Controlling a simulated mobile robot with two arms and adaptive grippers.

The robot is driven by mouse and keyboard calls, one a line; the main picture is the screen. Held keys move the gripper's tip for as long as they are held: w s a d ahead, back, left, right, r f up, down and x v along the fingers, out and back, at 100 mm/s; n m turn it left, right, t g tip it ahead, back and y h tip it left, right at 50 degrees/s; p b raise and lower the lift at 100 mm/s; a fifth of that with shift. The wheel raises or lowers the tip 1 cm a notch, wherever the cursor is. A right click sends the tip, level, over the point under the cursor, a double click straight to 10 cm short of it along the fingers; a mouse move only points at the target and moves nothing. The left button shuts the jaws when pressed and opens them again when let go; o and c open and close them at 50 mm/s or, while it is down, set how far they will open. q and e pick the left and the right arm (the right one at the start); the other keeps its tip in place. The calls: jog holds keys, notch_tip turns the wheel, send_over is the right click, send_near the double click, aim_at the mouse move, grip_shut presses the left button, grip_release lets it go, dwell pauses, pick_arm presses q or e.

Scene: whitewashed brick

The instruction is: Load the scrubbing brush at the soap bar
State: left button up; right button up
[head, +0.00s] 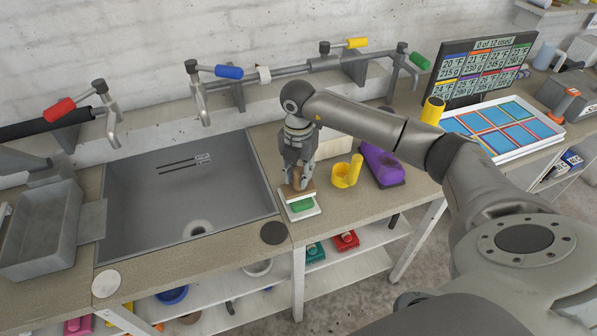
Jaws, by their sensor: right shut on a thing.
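My right gripper (298,181) points down at the counter's front, right of the sink. It is shut on the scrubbing brush (296,193), whose tan wooden body shows below the fingers. The green soap bar (302,205) lies in a white dish (306,214) directly under and in front of the brush. The brush covers the back part of the soap. I cannot tell whether its bristles touch the soap. My left gripper is not in view.
A grey sink (190,190) with taps behind it lies to the left. A dark round disc (274,233) lies at the front edge. A screen (484,68) stands at the back right.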

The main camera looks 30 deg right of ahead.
jog(key=shift+r+p, duration=1.95)
jog(key=shift+r, duration=1.4)
jog(key=shift+f, duration=0.1)
